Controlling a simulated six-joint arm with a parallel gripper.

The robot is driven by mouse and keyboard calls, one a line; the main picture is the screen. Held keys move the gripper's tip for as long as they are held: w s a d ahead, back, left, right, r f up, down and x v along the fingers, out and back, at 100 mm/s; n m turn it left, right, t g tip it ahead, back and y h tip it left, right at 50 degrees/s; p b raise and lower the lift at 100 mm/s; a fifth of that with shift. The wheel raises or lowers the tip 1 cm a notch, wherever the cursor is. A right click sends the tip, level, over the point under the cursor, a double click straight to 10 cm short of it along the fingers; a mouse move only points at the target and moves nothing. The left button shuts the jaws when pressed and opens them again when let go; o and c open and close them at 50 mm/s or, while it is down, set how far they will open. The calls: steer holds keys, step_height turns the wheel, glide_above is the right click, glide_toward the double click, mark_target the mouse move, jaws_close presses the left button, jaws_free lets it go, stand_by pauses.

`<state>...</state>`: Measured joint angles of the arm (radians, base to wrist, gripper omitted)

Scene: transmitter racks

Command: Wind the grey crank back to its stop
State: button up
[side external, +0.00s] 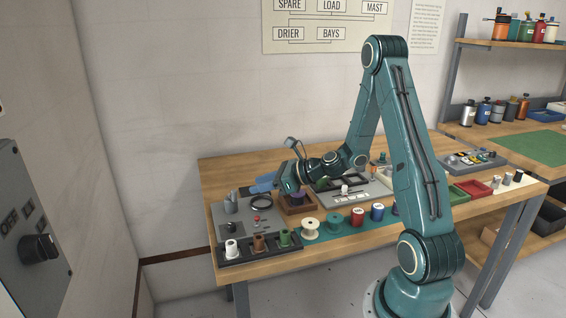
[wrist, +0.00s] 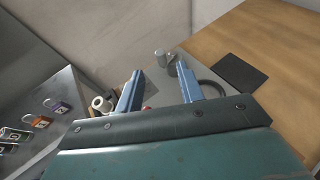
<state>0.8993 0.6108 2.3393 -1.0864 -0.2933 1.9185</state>
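A grey upright piece (side external: 230,204), which looks like the grey crank, stands at the back left of a grey plate (side external: 222,218) on the table. In the wrist view two grey posts show there, the larger one (wrist: 160,58) beyond my fingertips; I cannot tell the crank's angle or see its stop. My gripper (side external: 262,184) is above the plate's back edge, right of the grey piece and apart from it. In the wrist view its two blue fingers (wrist: 158,82) are spread with nothing held between them.
A black ring (side external: 261,202), small red parts (side external: 257,219) and a black knob (side external: 235,226) sit on the plate. A dark tray (side external: 262,249) of spools lies in front. A wooden box (side external: 297,208) is close on the right. A wall is behind.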

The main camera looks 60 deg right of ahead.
mark_target(234, 191)
steer(key=x, duration=1.1)
steer(key=shift+f, duration=0.1)
steer(key=shift+c, duration=0.5)
jaws_close()
steer(key=shift+d+n+y, duration=0.1)
steer(key=shift+n+y, duration=0.2)
steer(key=shift+s+d+n+g+y, duration=0.15)
steer(key=shift+n+g+y, duration=0.45)
steer(key=shift+n+y, duration=0.4)
steer(key=shift+s+d+n+g+y, duration=0.15)
steer(key=shift+n+g+y, duration=0.45)
steer(key=shift+n+y, duration=0.4)
steer(key=shift+s+d+n+g+y, duration=0.1)
steer(key=shift+d+n+g+y, duration=0.05)
steer(key=shift+n+g+y, duration=0.8)
steer(key=shift+s+d+n+g+y, duration=0.15)
steer(key=shift+n+g+y, duration=0.6)
steer(key=shift+n+g, duration=0.4)
steer(key=shift+n+y, duration=0.3)
steer(key=shift+n, duration=0.1)
